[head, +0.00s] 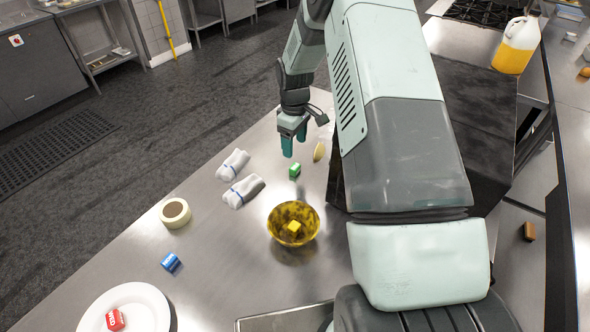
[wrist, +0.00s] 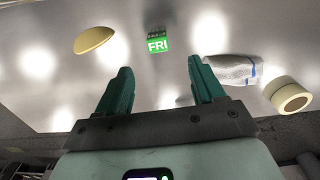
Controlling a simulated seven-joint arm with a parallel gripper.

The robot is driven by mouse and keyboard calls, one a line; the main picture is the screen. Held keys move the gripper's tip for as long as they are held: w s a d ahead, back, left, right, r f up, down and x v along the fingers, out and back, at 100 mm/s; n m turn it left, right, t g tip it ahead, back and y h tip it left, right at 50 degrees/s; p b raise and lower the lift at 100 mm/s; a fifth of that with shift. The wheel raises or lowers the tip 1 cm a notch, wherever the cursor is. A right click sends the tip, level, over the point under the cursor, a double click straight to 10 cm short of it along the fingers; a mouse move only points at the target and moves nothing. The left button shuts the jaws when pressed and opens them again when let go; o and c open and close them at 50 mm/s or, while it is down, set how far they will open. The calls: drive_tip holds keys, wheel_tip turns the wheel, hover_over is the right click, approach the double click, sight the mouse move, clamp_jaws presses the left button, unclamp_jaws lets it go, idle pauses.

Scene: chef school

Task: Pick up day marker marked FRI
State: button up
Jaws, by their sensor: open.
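The green FRI day marker (head: 294,170) lies on the steel counter, between the rolled towels and my arm. In the wrist view the marker (wrist: 157,42) shows its white FRI letters, ahead of my fingertips and roughly centred between them. My gripper (head: 294,147) hangs above the counter, just beyond the marker in the head view. Its teal fingers (wrist: 160,82) are apart with nothing between them. Nothing hides the marker.
A yellow bowl (head: 273,225) with a yellow block (head: 294,227) inside stands near the marker. Rolled towels (head: 243,191), a tape roll (head: 166,217), a pale oval piece (head: 318,152), a blue block (head: 170,262), and a plate (head: 150,305) with a red block (head: 115,320) lie around.

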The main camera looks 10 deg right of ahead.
hover_over(295, 166)
drive_tip(key=f, duration=0.4)
drive_tip(key=shift+s+a+f, duration=0.15)
drive_tip(key=shift+s+f, duration=0.1)
drive_tip(key=shift+f, duration=0.1)
drive_tip(key=shift+w+f, duration=0.2)
drive_tip(key=shift+f, duration=2.5)
drive_tip(key=c, duration=1.1)
